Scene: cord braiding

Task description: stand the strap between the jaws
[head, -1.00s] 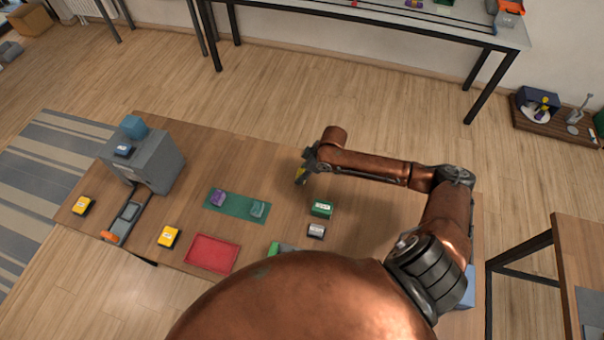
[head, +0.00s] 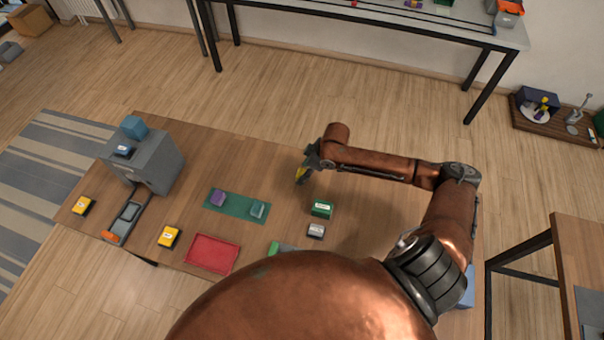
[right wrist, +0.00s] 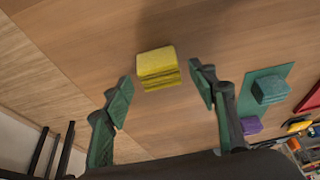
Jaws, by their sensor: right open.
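A yellow block with a ridged, layered side (right wrist: 157,62), which looks like the folded strap, lies on the wooden table; it also shows in the head view (head: 301,175), partly hidden by my gripper. My right gripper (right wrist: 163,82) is open and empty, its green-padded fingers spread to either side of the yellow block and short of it. In the head view the right gripper (head: 306,166) is over the table's back part. A purple block (head: 217,197) and a teal block (head: 257,209) stand apart on a green plate (head: 237,205); these may be the jaws. My left gripper is not in view.
Near the plate are a green box (head: 321,208), a small grey box (head: 316,231) and a red tray (head: 212,254). A grey machine (head: 152,163) stands at the left, with yellow boxes (head: 168,237) nearby. Bare table lies between the plate and my right gripper.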

